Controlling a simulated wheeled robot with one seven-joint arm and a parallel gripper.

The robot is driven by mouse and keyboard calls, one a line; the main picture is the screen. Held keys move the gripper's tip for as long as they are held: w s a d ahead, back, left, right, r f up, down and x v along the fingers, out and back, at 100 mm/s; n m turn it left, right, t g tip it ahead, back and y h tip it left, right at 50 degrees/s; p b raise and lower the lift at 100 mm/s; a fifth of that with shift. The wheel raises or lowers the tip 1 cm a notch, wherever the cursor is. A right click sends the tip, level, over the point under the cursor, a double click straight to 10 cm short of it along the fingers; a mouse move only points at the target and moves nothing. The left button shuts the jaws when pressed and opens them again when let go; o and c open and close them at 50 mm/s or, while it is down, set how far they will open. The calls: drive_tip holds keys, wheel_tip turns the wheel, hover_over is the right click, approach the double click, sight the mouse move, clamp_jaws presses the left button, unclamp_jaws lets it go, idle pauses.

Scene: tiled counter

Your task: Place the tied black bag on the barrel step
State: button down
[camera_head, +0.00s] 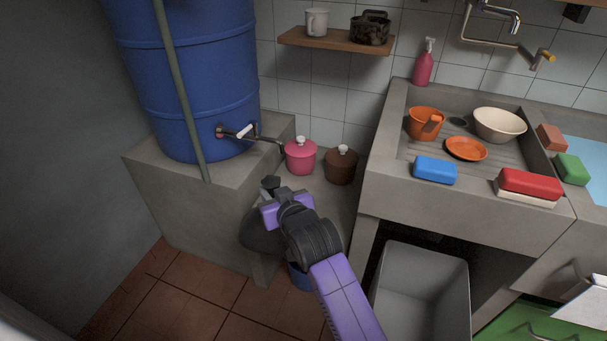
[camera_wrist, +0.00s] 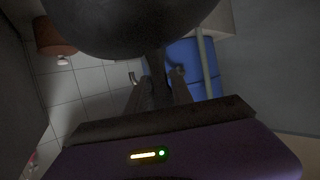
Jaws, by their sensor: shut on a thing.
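The tied black bag (camera_head: 260,233) hangs below my gripper (camera_head: 268,192) in the head view, partly hidden behind my arm. My gripper is shut on the bag's tied neck, and the knot sticks up above the fingers. In the wrist view the bag (camera_wrist: 140,25) is a large dark round shape at the top, with its neck between my fingers (camera_wrist: 157,92). The barrel step (camera_head: 238,163) is the grey concrete ledge under the blue barrel (camera_head: 190,90). The bag is in front of the step's right side, lower than its top. I cannot tell whether they touch.
A tap (camera_head: 240,131) juts right from the barrel, and a pipe (camera_head: 180,90) runs down its front. A pink pot (camera_head: 300,158) and a brown pot (camera_head: 340,168) stand right of the step. The sink (camera_head: 385,190) and a grey bin (camera_head: 420,310) are further right.

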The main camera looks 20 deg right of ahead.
drive_tip(key=w+d+f+b, duration=0.3)
drive_tip(key=w+d+b, duration=0.1)
drive_tip(key=w+d, duration=0.5)
drive_tip(key=shift+w+d, duration=0.3)
drive_tip(key=shift+w, duration=1)
drive_tip(key=shift+f, duration=0.1)
drive_tip(key=shift+f, duration=0.15)
drive_tip(key=c, duration=1.1)
unclamp_jaws()
drive_tip(key=shift+f, duration=0.1)
